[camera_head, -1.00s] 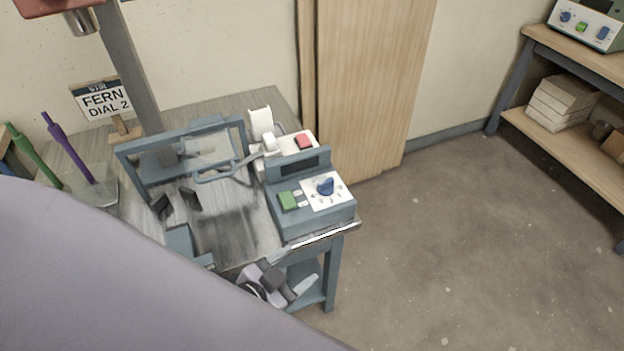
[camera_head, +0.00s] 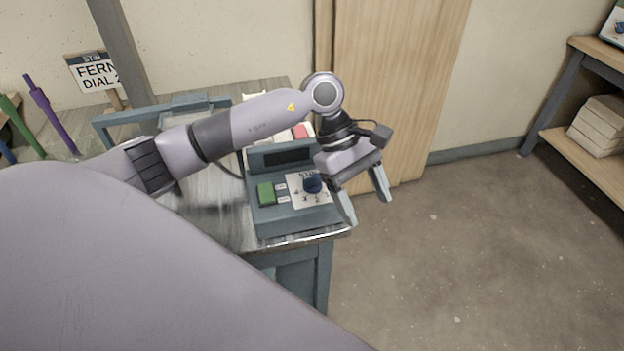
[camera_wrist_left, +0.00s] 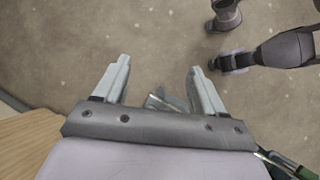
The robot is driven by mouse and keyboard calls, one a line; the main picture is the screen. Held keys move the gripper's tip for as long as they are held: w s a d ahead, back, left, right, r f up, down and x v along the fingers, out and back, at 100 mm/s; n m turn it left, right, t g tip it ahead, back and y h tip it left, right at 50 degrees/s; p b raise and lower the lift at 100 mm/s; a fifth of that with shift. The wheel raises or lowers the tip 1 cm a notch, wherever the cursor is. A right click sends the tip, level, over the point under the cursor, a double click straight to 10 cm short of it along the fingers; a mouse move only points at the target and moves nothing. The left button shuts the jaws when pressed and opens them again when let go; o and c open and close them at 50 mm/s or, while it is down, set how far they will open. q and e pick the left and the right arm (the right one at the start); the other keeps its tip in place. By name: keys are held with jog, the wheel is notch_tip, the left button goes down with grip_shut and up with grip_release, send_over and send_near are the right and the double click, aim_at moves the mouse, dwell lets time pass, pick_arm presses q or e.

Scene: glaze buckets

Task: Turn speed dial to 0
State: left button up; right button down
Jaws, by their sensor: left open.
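The control box (camera_head: 290,219) is blue-grey and stands at the table's front right corner. The dial's pointing direction and numbers are too small to read. My left gripper (camera_head: 366,208) is open and empty, above and right of the dial, pointing down and clear of it. In the left wrist view its two fingers (camera_wrist_left: 158,66) are apart with floor beyond them, and the dial cannot be made out. My right gripper does not show.
My left arm crosses above the table and hides part of the blue-grey frame (camera_head: 104,137). A red button (camera_head: 301,131) shows behind the box. A wooden panel (camera_head: 400,90) leans at the wall. Floor right of the table is clear.

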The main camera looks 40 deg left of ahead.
aim_at(312, 175)
pick_arm(q)
jog(key=w+a+r+y, duration=0.1)
jog(key=a+y, duration=0.1)
jog(key=a, duration=0.2)
jog(key=w+a+m+y, duration=0.1)
jog(key=a+y, duration=0.1)
jog(key=a, duration=0.2)
jog(key=w+a+r+t+y+b, duration=0.1)
jog(key=a+y, duration=0.1)
jog(key=a, duration=0.2)
jog(key=shift+w+a+r+m, duration=0.25)
jog(key=shift+a+r+m, duration=0.05)
jog(key=shift+a, duration=0.1)
jog(key=shift+a+f+y, duration=0.1)
jog(key=shift+a+y, duration=0.2)
notch_tip(312, 175, down, 7)
jog(key=shift+r, duration=0.2)
jog(key=c, duration=1.1)
